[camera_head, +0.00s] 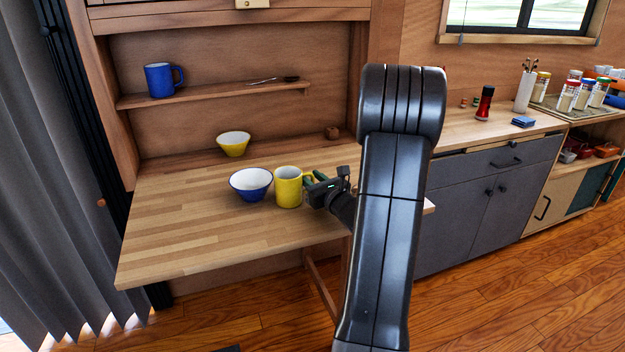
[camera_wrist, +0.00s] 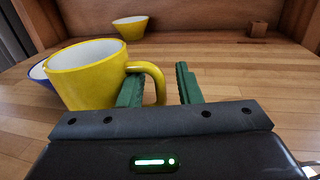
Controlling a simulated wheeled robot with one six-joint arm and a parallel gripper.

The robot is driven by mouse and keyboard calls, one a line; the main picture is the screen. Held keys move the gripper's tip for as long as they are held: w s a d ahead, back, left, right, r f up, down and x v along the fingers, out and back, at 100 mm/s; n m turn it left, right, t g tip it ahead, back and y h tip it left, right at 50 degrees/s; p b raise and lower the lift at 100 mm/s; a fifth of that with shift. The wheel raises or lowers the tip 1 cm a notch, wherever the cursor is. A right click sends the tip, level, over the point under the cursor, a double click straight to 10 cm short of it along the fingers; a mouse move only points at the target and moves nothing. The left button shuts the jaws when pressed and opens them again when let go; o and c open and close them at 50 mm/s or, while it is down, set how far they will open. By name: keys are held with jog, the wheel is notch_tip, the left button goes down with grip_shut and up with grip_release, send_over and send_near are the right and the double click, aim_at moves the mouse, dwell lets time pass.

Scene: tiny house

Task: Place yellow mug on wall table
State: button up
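The yellow mug (camera_head: 288,188) stands upright on the wooden wall table (camera_head: 175,225), close to the right of a blue bowl (camera_head: 250,184). The mug also shows in the wrist view (camera_wrist: 88,78), with its handle (camera_wrist: 158,80) toward the right. My gripper (camera_head: 314,180) is low over the table at the mug's handle side. In the wrist view its green fingers (camera_wrist: 160,88) are apart. The left finger overlaps the handle's loop, and the handle's outer part shows between the fingers. I cannot tell whether a finger touches it. My arm hides part of the table's right side.
A yellow bowl (camera_head: 234,144) and a small brown block (camera_head: 332,133) are at the back. A blue mug (camera_head: 161,80) stands on the shelf (camera_head: 215,94) above. The table's left front is clear. A grey cabinet (camera_head: 465,200) stands to the right.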

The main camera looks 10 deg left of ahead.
jog(key=v, duration=1.2)
jog(key=shift+r, duration=0.15)
